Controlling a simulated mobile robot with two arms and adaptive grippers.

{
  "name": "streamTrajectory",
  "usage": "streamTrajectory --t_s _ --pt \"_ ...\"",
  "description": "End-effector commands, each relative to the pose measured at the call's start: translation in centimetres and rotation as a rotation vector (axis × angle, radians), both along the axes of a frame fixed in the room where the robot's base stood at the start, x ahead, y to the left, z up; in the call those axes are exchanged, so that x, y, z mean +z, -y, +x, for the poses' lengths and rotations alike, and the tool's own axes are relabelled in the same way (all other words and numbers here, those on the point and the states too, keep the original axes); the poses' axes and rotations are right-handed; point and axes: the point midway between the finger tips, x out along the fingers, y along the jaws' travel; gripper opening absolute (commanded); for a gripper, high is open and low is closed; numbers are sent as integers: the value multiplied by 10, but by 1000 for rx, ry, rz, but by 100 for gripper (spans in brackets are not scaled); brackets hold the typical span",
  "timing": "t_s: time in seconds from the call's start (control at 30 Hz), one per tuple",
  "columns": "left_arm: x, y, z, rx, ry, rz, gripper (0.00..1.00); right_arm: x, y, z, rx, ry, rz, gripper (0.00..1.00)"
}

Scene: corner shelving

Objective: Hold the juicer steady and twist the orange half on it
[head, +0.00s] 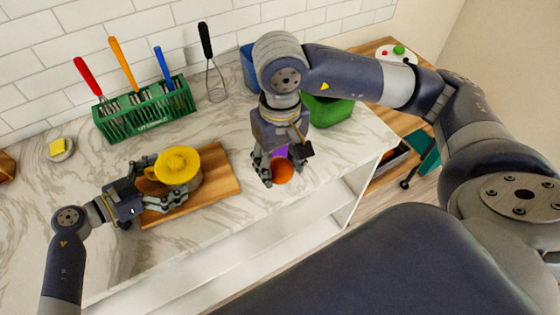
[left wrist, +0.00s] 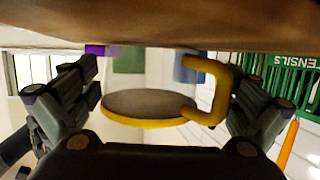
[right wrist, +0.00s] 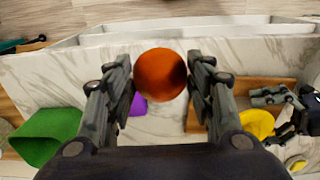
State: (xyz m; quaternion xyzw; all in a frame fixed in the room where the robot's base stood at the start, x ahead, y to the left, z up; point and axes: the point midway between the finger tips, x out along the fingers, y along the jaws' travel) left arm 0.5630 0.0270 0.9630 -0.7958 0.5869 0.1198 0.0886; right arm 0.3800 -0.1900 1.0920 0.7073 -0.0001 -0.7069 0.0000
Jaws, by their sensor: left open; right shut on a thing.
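My right gripper (head: 280,168) is shut on the orange half (head: 282,171), near the counter's front edge, right of the board. In the right wrist view the orange half (right wrist: 160,75) is between the fingertips, rounded side toward the camera; its cut face is hidden.
A green utensil rack (head: 145,108) with colored-handled tools stands by the wall, with a whisk (head: 214,80) beside it. A small dish with a yellow block (head: 58,147) is at left. A green container (head: 330,108) and a purple thing (right wrist: 138,105) are near my right gripper.

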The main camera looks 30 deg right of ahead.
Motion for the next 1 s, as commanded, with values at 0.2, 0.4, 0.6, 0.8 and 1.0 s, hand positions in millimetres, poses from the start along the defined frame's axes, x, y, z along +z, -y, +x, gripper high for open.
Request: streamTrajectory --t_s 0.2,0.4,0.6,0.8,1.0 --pt "-1 2 1 0 0 1 100 0 0 0 0 0 0 26" --pt "-1 2 1 1 0 1 83 0 0 0 0 0 0 26" --pt "-1 2 1 1 0 1 71 0 0 0 0 0 0 26" --pt "-2 2 0 0 0 1 71 0 0 0 0 0 0 26" --pt "-2 2 0 0 -2 2 71 0 0 0 0 0 0 26"
